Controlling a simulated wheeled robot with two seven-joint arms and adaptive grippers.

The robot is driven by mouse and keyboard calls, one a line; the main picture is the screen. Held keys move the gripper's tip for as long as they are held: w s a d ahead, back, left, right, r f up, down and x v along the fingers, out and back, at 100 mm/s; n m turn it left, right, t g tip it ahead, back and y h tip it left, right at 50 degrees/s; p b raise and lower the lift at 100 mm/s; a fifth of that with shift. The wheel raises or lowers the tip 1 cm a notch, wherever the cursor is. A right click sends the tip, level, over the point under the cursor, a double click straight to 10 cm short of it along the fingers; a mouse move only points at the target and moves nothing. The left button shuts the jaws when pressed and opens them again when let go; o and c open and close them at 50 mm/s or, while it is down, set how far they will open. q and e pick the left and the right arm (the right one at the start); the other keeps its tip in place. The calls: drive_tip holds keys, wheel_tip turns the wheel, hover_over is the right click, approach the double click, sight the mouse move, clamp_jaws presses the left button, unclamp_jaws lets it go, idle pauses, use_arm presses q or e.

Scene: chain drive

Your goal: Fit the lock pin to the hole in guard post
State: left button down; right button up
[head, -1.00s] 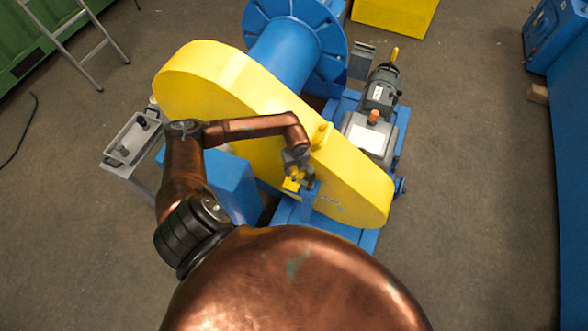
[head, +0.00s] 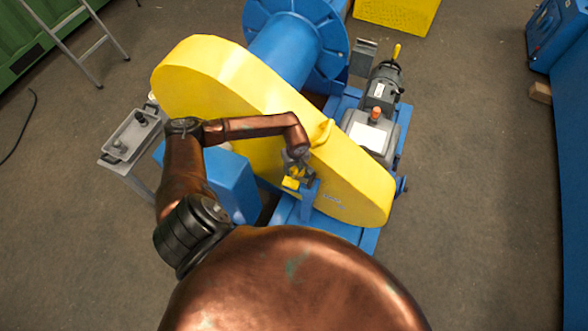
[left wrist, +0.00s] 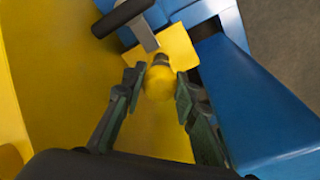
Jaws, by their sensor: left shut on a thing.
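My left gripper (head: 295,174) is low at the near face of the yellow chain guard (head: 225,85), beside the blue guard post (head: 307,203). In the left wrist view my left gripper (left wrist: 157,88) has its fingers on both sides of a yellow, round-ended piece with a dark band, which looks like the lock pin (left wrist: 159,82). It is shut on this piece. A yellow plate (left wrist: 178,48) lies just beyond the pin, against blue metal. The hole is hidden, and I cannot tell whether the pin's tip is in it. My right gripper is out of view.
A black-handled grey lever (left wrist: 125,15) is close beyond the fingertips. A motor (head: 380,92) stands behind the guard on the blue base. A grey tray stand (head: 130,137) is at the left. Open floor (head: 480,200) lies to the right.

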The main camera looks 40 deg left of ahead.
use_arm(q)
drive_tip(key=shift+f+b, duration=1.15)
drive_tip(key=shift+f, duration=0.25)
drive_tip(key=c, duration=1.5)
unclamp_jaws()
drive_tip(key=shift+o, duration=0.2)
drive_tip(key=shift+r, duration=0.1)
drive_tip(key=r, duration=0.8)
drive_tip(key=d+r, duration=0.1)
drive_tip(key=r, duration=0.3)
drive_tip(key=shift+s+d, duration=0.1)
drive_tip(key=shift+s, duration=0.25)
drive_tip(key=shift+f, duration=0.1)
